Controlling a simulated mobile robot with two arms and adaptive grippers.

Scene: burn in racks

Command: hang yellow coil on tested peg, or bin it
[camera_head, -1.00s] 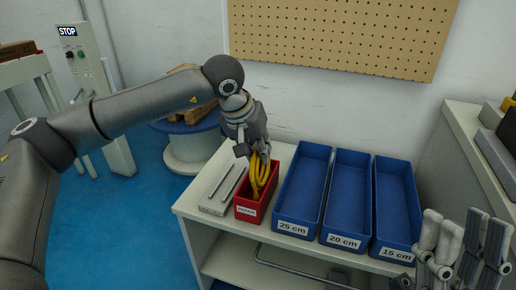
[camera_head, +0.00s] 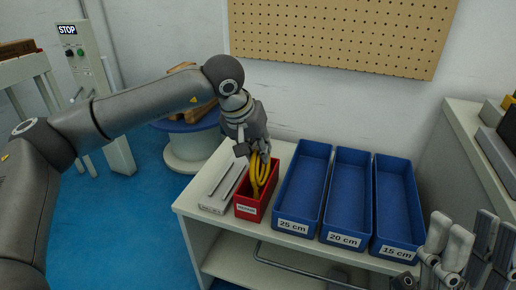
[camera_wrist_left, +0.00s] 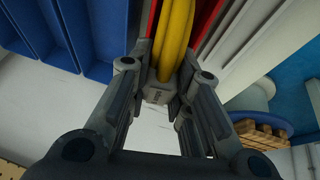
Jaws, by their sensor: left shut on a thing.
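The yellow coil (camera_head: 260,172) hangs from my left gripper (camera_head: 257,150), whose fingers are shut on it. The coil's lower part is inside or just over the small red bin (camera_head: 246,209), which has a white label too small to read surely. In the left wrist view, the yellow coil (camera_wrist_left: 174,40) runs between the fingers of my left gripper (camera_wrist_left: 160,100), with a small grey tag (camera_wrist_left: 157,95) at its end and red bin walls beyond. My right gripper (camera_head: 455,250) is at the lower right, empty as far as I see. No tested peg is identifiable.
Blue bins labelled 25 cm (camera_head: 301,190), 20 cm (camera_head: 348,200) and 15 cm (camera_head: 396,210) stand right of the red bin. A narrow grey tray (camera_head: 214,207) is left of it. The pegboard (camera_head: 340,35) on the wall looks bare.

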